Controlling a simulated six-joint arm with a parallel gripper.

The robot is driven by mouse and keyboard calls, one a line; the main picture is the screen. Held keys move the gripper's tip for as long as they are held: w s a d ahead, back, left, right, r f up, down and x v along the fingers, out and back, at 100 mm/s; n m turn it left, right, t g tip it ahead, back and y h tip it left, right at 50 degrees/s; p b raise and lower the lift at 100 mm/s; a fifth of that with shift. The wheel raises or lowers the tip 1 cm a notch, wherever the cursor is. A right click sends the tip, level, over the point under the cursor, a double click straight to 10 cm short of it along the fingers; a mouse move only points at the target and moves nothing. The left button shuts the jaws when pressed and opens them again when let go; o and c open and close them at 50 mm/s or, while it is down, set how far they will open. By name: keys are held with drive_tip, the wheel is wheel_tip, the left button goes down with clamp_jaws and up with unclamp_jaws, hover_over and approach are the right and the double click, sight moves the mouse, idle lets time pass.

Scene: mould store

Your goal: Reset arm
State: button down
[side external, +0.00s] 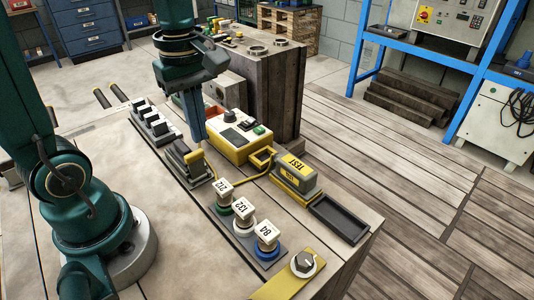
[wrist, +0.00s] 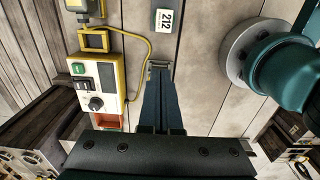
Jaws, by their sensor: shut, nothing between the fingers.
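My gripper (side external: 199,138) points down over the bench, its long blue-grey fingers together and empty.
Three tagged pieces, 212 (side external: 223,191), 132 (side external: 243,210) and 84 (side external: 266,234), stand in a row on the bench. A yellow and grey TEST block (side external: 294,174) and a black tray (side external: 341,217) lie to the right. A knob (side external: 303,264) is at the front.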

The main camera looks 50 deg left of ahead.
drive_tip(key=s+d+r+m+t, duration=0.2)
drive_tip(key=s+d+m+t, duration=0.2)
drive_tip(key=m, duration=1.3)
drive_tip(key=shift+s+d+m+t, duration=0.4)
drive_tip(key=shift+d+t, duration=0.1)
drive_tip(key=shift+t, duration=0.2)
